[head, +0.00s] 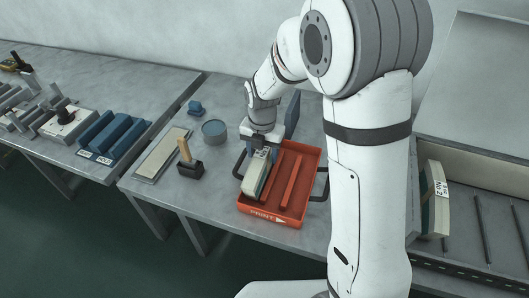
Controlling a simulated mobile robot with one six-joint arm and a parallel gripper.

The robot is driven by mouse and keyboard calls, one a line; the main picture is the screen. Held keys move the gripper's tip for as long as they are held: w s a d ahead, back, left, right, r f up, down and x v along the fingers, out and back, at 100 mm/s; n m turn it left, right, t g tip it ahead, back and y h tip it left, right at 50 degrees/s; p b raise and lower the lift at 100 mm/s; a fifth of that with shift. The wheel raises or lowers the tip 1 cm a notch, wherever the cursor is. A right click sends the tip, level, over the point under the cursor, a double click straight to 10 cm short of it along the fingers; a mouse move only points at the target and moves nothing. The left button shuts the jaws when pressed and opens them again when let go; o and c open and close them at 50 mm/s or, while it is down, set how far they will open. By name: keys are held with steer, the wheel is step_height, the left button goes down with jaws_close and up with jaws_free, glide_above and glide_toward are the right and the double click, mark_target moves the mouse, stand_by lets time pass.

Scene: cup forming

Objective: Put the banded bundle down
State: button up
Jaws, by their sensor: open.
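The banded bundle (256,178) is a pale stack with a greenish edge. It lies in the left lane of the orange tray (288,222), which is marked PRINT on its front wall. My gripper (262,149) is open at the bundle's far end, pointing down into the tray. Its fingers are small here, and I cannot tell whether they touch the bundle. The other lanes of the tray, split by orange ribs, look empty.
Left of the tray stand a round grey-blue tin (214,132), a wooden-handled tool (188,158) and a flat pad (162,153). A similar bundle (435,199) stands in the bay at right. Blue blocks (113,136) sit on the left bench.

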step_height(320, 180, up, 12)
steer(key=s+d+r+m+t, duration=0.1)
steer(key=s+d+m, duration=0.6)
steer(key=m, duration=0.9)
steer(key=s+d+r+m+t, duration=0.1)
steer(key=s+d+m, duration=0.7)
steer(key=s+m, duration=0.4)
steer(key=m, duration=0.4)
steer(key=shift+s+t, duration=0.15)
steer(key=shift+t, duration=0.25)
steer(key=shift+r, duration=0.1)
steer(key=shift+c, duration=0.3)
